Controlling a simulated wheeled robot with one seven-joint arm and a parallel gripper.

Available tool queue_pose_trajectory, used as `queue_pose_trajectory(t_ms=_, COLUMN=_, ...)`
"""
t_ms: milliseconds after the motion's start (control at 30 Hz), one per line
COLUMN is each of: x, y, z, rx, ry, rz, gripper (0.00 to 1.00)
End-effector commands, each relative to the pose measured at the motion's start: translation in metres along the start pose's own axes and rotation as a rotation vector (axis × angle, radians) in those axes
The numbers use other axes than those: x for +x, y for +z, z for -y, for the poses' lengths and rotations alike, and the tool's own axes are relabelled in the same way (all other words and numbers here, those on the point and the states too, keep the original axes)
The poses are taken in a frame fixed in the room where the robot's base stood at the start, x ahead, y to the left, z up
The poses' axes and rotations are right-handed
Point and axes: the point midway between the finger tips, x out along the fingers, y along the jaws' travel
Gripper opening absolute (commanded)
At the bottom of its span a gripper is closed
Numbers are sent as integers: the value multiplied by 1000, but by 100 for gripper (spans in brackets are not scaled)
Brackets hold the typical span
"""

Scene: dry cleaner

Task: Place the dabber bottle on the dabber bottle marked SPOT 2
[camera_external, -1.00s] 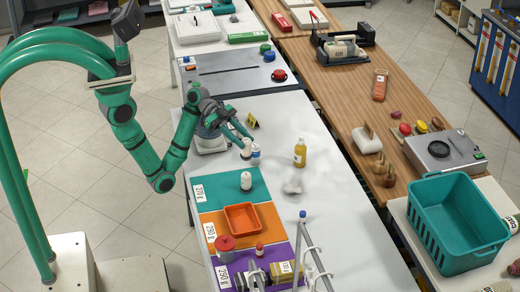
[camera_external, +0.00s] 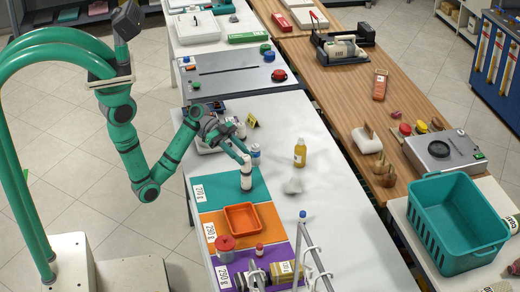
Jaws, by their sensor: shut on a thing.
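My gripper (camera_external: 245,160) is shut on a white dabber bottle (camera_external: 246,168), held upright. Directly below it, another white dabber bottle (camera_external: 246,184) stands on the teal mat (camera_external: 225,179). The two bottles line up one above the other in this view. I cannot tell whether they touch or a small gap remains. The lettering on the bottles is too small to read, so SPOT 2 cannot be made out.
A white bottle with a blue label (camera_external: 256,153) stands just behind, right of my gripper. A yellow bottle (camera_external: 300,153) stands further right. An orange tray (camera_external: 242,218) and red-lidded pot (camera_external: 225,246) are in front.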

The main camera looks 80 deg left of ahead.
Motion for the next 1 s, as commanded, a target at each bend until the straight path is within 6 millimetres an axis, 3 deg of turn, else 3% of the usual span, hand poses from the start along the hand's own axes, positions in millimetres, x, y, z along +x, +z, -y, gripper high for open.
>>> queue_pose_trajectory(t_ms=100, x=1, y=2, z=0, rx=-1, ry=0, rz=0, gripper=3)
queue_pose_trajectory(t_ms=133, x=1, y=3, z=0, rx=-1, ry=0, rz=0, gripper=34)
queue_pose_trajectory(t_ms=200, x=1, y=2, z=0, rx=0, ry=0, rz=0, gripper=50)
queue_pose_trajectory(t_ms=633, x=-6, y=0, z=1, rx=-1, ry=-2, rz=1, gripper=50)
queue_pose_trajectory(t_ms=1000, x=-74, y=0, z=1, rx=1, ry=-5, rz=0, gripper=50)
